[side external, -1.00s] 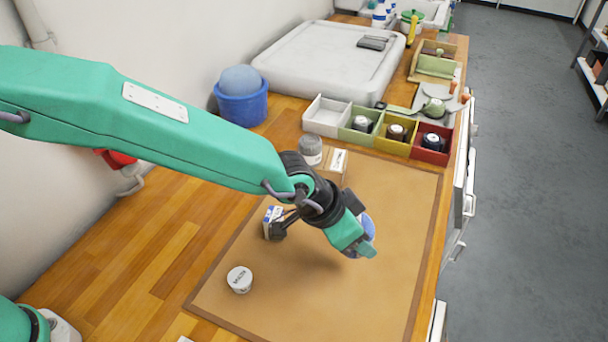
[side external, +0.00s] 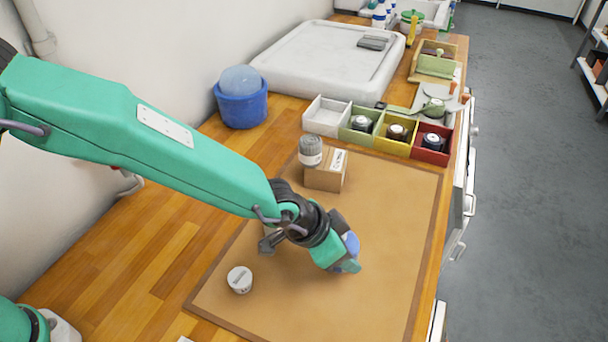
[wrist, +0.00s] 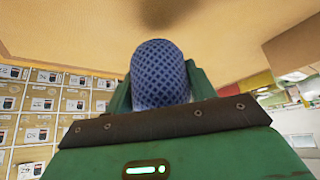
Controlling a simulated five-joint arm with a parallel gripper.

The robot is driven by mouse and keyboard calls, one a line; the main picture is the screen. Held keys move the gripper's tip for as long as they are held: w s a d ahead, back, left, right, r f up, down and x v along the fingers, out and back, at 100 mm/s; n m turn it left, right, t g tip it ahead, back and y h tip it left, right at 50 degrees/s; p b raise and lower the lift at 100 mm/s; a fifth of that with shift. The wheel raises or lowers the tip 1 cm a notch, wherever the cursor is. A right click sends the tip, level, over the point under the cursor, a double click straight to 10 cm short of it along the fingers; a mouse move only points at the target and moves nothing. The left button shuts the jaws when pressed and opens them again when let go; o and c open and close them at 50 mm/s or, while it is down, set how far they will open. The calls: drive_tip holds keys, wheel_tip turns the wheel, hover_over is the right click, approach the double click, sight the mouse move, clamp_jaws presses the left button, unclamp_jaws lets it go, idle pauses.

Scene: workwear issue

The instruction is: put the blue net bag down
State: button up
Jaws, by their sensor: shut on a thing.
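The blue net bag (wrist: 159,73) is a rounded blue bundle with a dark mesh over it. In the wrist view it sits between the two green fingers of my gripper (wrist: 160,85), which is shut on it. In the side view my gripper (side external: 345,258) is low over the brown mat (side external: 385,205), with a blue part of the bag (side external: 351,243) showing beside the fingers. The arm hides the rest of the bag. I cannot tell whether the bag touches the mat.
A white round tub (side external: 240,279) stands on the mat left of my gripper. A cardboard box (side external: 325,177) and a grey-lidded jar (side external: 310,151) stand behind. A row of coloured bins (side external: 327,116) lines the mat's far edge. The mat's right side is clear.

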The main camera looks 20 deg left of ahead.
drive_tip(key=shift+f, duration=0.1)
drive_tip(key=shift+f, duration=1.85)
drive_tip(key=shift+f, duration=0.15)
drive_tip(key=o, duration=1)
drive_tip(key=shift+v, duration=6.1)
